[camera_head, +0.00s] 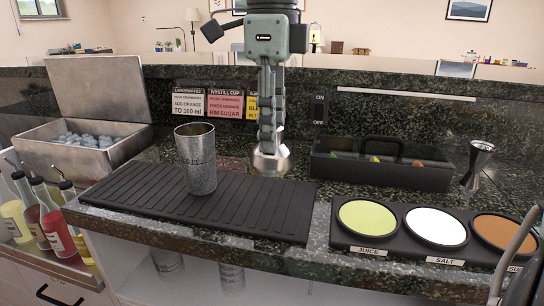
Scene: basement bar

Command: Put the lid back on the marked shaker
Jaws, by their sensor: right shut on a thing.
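A metal shaker tin (197,165) stands upright and open-topped on the black ribbed mat (135,195). Its lower part is speckled; I cannot make out a clear mark on it. My right gripper (268,148) comes down from the top, to the right of the tin, with its fingers shut on a small silver lid (271,164). The lid hangs above the mat's back right part, apart from the tin and at about its mid-height in the picture. The fingers hide the lid's top. My left gripper is out of view.
A black caddy (385,174) with fruit pieces stands behind and right. A rimming tray (400,253) sits at front right. An open steel ice bin (40,150) and bottles (50,215) are at left. The mat's front right is clear.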

